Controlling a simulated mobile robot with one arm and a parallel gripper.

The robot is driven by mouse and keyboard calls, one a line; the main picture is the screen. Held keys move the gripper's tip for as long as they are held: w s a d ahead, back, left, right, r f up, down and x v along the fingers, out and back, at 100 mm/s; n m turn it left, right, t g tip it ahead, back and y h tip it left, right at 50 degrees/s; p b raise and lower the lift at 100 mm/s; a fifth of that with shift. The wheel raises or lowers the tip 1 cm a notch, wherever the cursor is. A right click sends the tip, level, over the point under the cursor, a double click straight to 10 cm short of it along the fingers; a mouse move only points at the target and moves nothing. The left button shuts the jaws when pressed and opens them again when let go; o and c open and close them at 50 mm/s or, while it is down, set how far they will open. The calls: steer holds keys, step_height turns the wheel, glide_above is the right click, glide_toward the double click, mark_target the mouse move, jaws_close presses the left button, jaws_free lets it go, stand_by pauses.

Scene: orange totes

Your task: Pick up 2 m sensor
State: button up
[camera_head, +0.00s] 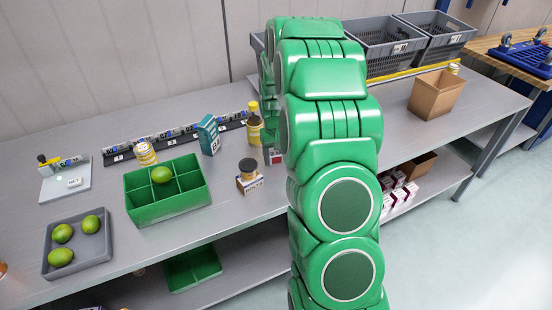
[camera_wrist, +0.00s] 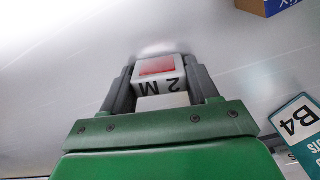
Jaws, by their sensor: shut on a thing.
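The 2 M sensor (camera_wrist: 158,75) is a small white block with a red patch and the black marking "2 M". In the wrist view it sits between the two dark fingers of my gripper (camera_wrist: 160,88), which are shut on it. The grey table surface lies behind it; I cannot tell whether the sensor touches it. In the head view a small part of the sensor (camera_head: 274,156) shows at the left edge of my green arm, and the arm hides my gripper there.
A teal B4 box (camera_head: 209,134), a yellow-capped bottle (camera_head: 254,130) and a small box with a dark round top (camera_head: 249,182) stand left of the arm. A green divided tray (camera_head: 160,211) and a grey tray (camera_head: 50,262) with limes are farther left. A cardboard box (camera_head: 437,95) stands right.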

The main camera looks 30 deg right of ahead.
mark_target(276, 153)
steer(key=shift+c, duration=1)
steer(key=shift+r, duration=0.25)
step_height(276, 153, up, 3)
steer(key=s+a+r, duration=0.3)
steer(key=s+r, duration=0.6)
steer(key=s, duration=0.4)
steer(key=shift+s+a+r, duration=0.2)
steer(key=shift+a, duration=0.2)
